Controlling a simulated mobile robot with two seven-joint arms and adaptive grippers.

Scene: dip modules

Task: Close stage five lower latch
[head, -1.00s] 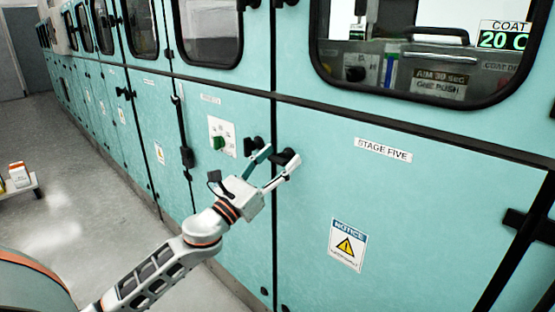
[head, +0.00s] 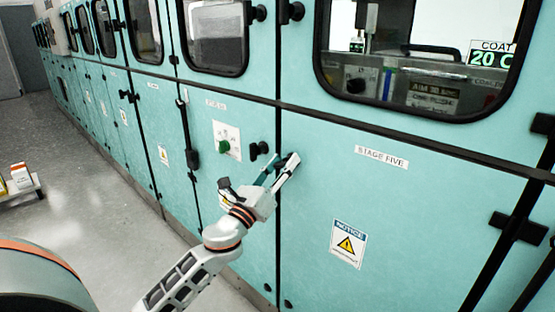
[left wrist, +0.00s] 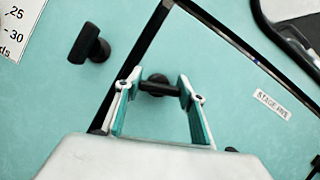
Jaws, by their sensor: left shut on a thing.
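The stage five lower latch is a small black handle (left wrist: 158,87) on the teal door panel, just right of the dark vertical door seam. The door carries a "STAGE FIVE" label (head: 381,157). My left gripper (head: 282,165) reaches up to the latch from below left. In the left wrist view its two fingers (left wrist: 159,92) stand on either side of the handle, shut on its two ends. The handle lies across the gap between the fingers. In the head view the fingers mostly hide the latch. My right gripper is not in view.
A second black latch (head: 259,150) sits just left of the seam, close to my left gripper. A notice sign (head: 348,243) is lower right. Open grey floor (head: 75,190) lies to the left.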

